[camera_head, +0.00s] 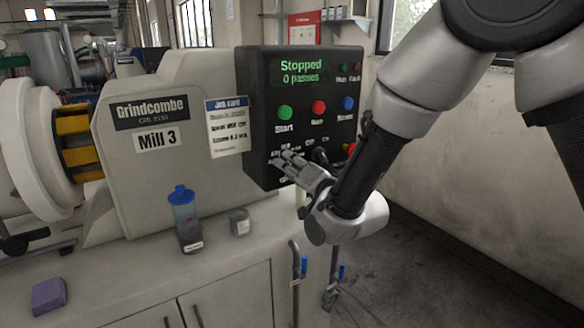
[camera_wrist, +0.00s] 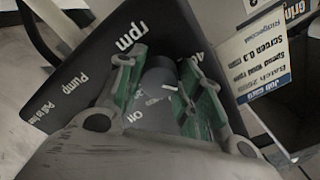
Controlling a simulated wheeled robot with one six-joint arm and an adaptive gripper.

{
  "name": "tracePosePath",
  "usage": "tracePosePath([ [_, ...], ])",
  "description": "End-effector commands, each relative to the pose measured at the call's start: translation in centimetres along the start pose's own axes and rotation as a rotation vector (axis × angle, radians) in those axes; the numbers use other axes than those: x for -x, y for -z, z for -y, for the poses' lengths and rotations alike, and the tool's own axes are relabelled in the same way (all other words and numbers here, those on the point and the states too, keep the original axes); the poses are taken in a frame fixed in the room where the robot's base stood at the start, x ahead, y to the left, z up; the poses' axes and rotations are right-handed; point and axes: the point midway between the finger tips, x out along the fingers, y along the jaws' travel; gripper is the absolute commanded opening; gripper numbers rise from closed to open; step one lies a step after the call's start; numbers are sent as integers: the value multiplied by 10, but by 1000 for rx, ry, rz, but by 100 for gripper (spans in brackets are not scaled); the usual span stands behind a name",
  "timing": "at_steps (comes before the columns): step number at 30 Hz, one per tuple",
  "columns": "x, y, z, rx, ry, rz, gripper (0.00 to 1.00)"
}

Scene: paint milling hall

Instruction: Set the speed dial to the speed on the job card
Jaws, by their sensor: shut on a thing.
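The speed dial (camera_wrist: 160,82) is a dark grey knob on the black control panel (camera_head: 262,95), with "rpm" and "Off" printed around it. My gripper (camera_head: 284,160) reaches the lower part of the panel. In the wrist view its green-padded fingers (camera_wrist: 158,70) are closed on both sides of the dial. A light pointer mark shows on the knob, but the setting it points to is unclear. In the head view my gripper hides the dial. The job card (camera_head: 228,126) hangs left of the panel and also shows upside down in the wrist view (camera_wrist: 258,48); its speed figure is too blurred to read.
The panel display (camera_head: 300,72) reads "Stopped, 0 passes". Green (camera_head: 285,112), red (camera_head: 319,107) and blue (camera_head: 348,103) buttons sit above my gripper. A blue-capped bottle (camera_head: 186,220), a small grey block (camera_head: 239,222) and a purple sponge-like block (camera_head: 48,296) stand on the counter.

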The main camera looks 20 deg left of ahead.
Motion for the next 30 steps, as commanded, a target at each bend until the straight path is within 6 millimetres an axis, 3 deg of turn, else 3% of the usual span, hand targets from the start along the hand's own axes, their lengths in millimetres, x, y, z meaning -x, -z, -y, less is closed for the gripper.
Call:
tracePosePath([
  [30,0,1,1,-961,-2,-1,12],
])
